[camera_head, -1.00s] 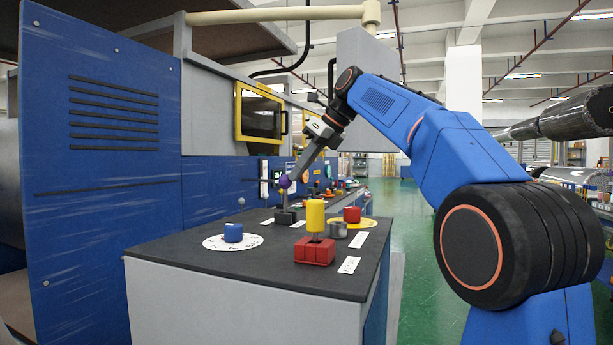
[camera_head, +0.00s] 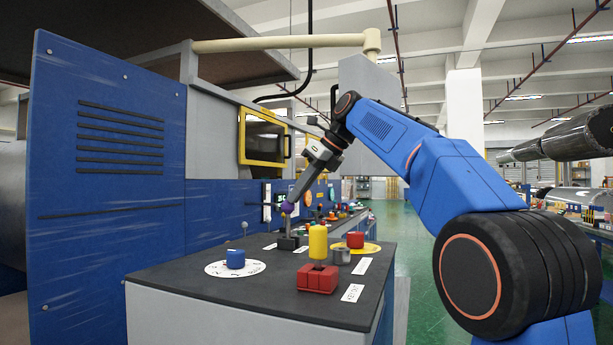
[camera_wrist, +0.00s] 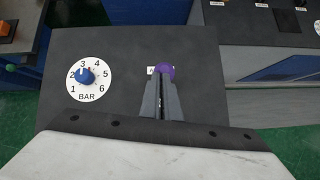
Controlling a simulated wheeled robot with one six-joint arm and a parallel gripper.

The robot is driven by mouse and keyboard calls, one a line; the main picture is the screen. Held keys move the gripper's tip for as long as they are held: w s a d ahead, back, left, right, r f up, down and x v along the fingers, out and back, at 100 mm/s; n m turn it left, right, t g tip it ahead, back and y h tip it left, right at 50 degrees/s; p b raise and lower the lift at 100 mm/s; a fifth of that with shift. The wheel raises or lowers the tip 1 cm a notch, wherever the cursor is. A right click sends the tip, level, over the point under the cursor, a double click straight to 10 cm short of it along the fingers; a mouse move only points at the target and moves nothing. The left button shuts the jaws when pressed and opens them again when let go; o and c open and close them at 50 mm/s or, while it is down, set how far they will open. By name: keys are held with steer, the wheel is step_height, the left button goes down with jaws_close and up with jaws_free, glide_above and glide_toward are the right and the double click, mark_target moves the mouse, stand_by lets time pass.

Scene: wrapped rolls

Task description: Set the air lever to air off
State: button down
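In the wrist view the fingers (camera_wrist: 163,88) lie close together, with only a thin dark gap. A white label (camera_wrist: 151,70) beside the knob is mostly hidden. A yellow-handled lever (camera_head: 318,243) stands upright on a red base (camera_head: 317,279).
A blue knob (camera_head: 235,258) sits on a white dial marked BAR at the left. A red button (camera_head: 355,240) on a yellow disc and a grey cylinder (camera_head: 341,256) stand right of the yellow handle. A blue machine panel (camera_head: 105,190) rises at the left.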

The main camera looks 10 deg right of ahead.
steer(key=s+d+r, duration=0.3)
steer(key=r, duration=0.7)
steer(key=shift+s+d+r, duration=0.15)
steer(key=shift+s+r, duration=0.1)
steer(key=shift+r, duration=0.05)
stand_by(0.4)
stand_by(0.5)
